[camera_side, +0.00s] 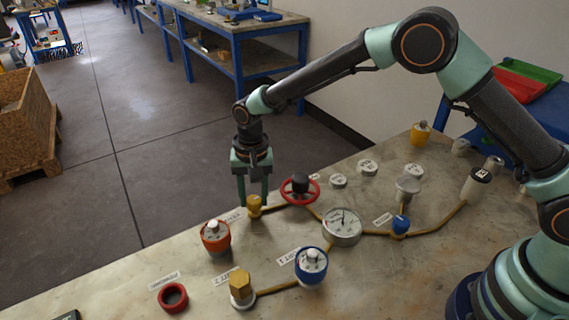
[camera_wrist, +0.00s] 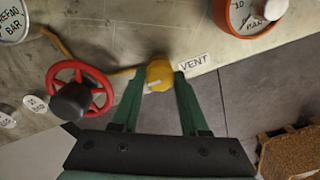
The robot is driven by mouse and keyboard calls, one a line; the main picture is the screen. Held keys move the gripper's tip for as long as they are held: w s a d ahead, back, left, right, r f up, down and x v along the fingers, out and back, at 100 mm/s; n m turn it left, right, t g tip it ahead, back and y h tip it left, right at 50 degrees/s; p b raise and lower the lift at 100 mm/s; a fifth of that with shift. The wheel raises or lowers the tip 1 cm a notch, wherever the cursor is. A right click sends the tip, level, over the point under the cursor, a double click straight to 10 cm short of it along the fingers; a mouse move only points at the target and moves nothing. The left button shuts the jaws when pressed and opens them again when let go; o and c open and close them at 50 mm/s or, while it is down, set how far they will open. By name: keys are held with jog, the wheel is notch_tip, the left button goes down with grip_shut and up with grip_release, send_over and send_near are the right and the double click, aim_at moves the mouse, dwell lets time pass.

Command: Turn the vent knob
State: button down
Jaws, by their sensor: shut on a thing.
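The vent knob (camera_side: 254,206) is a small yellow knob near the far edge of the worktable. In the wrist view the yellow knob (camera_wrist: 159,76) stands beside a white label reading VENT (camera_wrist: 194,61). My gripper (camera_side: 254,200) points down over it, and its two green fingers are on either side of the knob. In the wrist view my gripper (camera_wrist: 157,80) is shut on the knob, with a finger at its left and right sides. The lower part of the knob's sides is partly hidden by the fingers.
A red handwheel (camera_side: 300,190) with a black hub stands just right of the knob. An orange dial vessel (camera_side: 215,237) is to the left and nearer. A round gauge (camera_side: 342,227) and blue vessel (camera_side: 311,265) stand nearer right. Brass pipes run between them.

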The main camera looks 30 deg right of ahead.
aim_at(256, 200)
jog(key=shift+w+d+r, duration=0.1)
jog(key=shift+w, duration=0.05)
jog(key=shift+c, duration=2.1)
grip_release()
notch_tip(256, 200, up, 12)
jog(key=shift+s, duration=0.3)
